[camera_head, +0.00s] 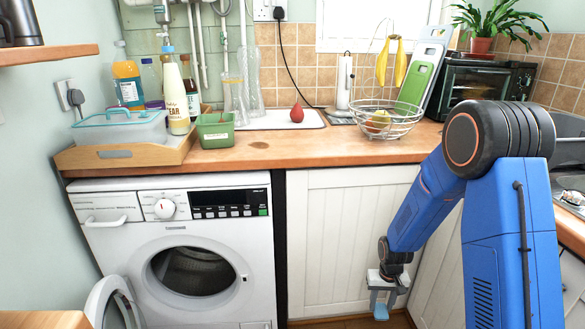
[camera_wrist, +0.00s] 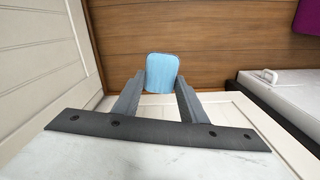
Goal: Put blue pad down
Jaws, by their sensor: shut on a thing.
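The blue pad (camera_wrist: 162,72) is light blue with rounded corners. In the wrist view it sits between the two fingertips of my gripper (camera_wrist: 160,88), which is shut on it. In the head view my gripper (camera_head: 382,297) hangs low at the lower right, in front of the white cupboard doors. The pad (camera_head: 381,312) shows there as a small light blue patch at the fingertips, above the floor. The wrist view shows brown wooden floor beyond the pad.
The white washing machine (camera_head: 180,250) stands at left with its round door open. White cupboard doors (camera_head: 345,235) are close behind my gripper. The wooden worktop (camera_head: 260,152) above holds a tray, bottles, a green tub and a wire fruit basket (camera_head: 385,122). A purple item (camera_wrist: 308,17) lies on the floor.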

